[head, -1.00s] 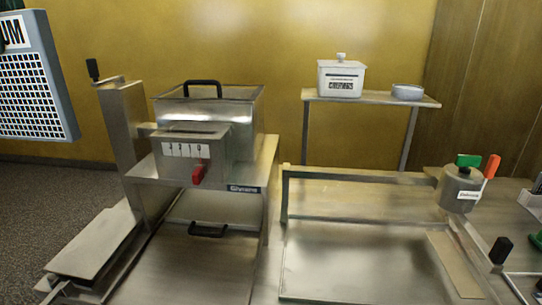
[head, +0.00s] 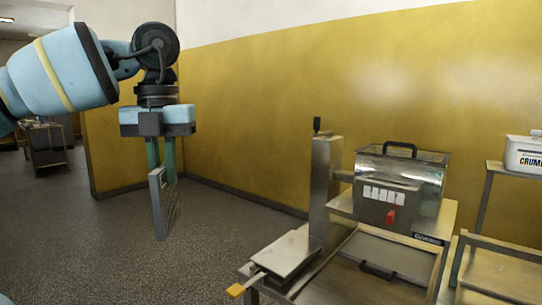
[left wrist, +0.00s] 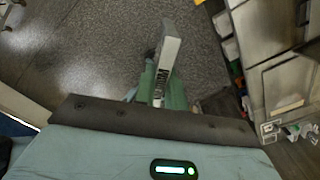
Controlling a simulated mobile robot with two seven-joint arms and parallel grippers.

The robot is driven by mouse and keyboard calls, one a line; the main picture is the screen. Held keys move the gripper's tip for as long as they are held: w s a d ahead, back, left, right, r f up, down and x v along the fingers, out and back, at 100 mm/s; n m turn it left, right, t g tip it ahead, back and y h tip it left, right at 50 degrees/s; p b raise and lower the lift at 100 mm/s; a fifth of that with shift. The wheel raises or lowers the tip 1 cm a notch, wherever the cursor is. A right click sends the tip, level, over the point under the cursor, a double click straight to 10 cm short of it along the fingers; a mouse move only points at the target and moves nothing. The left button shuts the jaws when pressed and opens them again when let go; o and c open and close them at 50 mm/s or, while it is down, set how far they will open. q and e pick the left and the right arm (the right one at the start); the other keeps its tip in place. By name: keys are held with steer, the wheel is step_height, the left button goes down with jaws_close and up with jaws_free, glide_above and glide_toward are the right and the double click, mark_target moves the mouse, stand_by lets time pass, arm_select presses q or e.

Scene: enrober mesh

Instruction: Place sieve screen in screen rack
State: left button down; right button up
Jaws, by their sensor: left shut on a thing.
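My left gripper (head: 161,165) hangs at the left in the head view, fingers pointing down. It is shut on the sieve screen (head: 165,208), a grey framed panel with a mesh face. The screen hangs upright in the air over the floor, turned nearly edge-on to the head camera. In the left wrist view the screen (left wrist: 170,48) shows as a narrow grey edge with a partly readable label, between the green fingers. I cannot make out a screen rack for certain in either view. My right gripper is not in view.
A steel machine (head: 400,190) with a black handle and red knob stands right of the screen. A low steel platform (head: 285,255) with a yellow-ended lever is in front of it. A white crumb box (head: 523,155) sits at the far right. Open floor lies below the screen.

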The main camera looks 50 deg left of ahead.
mark_target(167, 223)
arm_select(q)
step_height(167, 223, down, 17)
steer(key=w+a+m, duration=0.1)
steer(key=w+m, duration=0.1)
steer(key=m, duration=1.1)
steer(key=w+d+f+m, duration=0.4)
steer(key=d+f+m, duration=0.35)
steer(key=m, duration=0.25)
steer(key=w+d+f+m, duration=0.1)
steer(key=d+f+m, duration=0.1)
steer(key=d+m, duration=0.8)
steer(key=w+d+f+m, duration=0.2)
steer(key=d+f+m, duration=0.1)
steer(key=d+m, duration=0.8)
steer(key=shift+w+f+m, duration=0.15)
steer(key=shift+w+m, duration=0.05)
steer(key=shift+m, duration=0.8)
